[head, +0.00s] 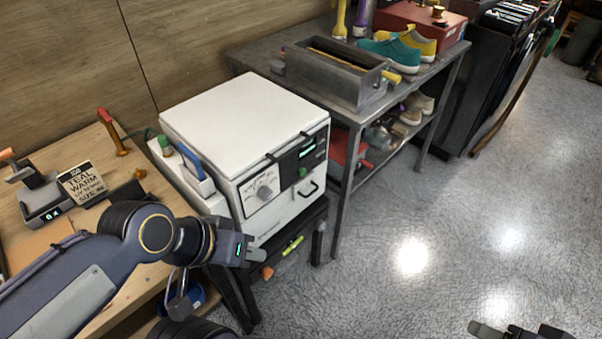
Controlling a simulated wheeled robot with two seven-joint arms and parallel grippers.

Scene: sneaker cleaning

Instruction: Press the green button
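My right gripper (507,331) is only partly in view at the bottom right edge, far from the machine.
A wooden bench (75,155) with a scale and label card is at left. A metal table (262,53) with sneakers stands behind right. The floor at right is clear.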

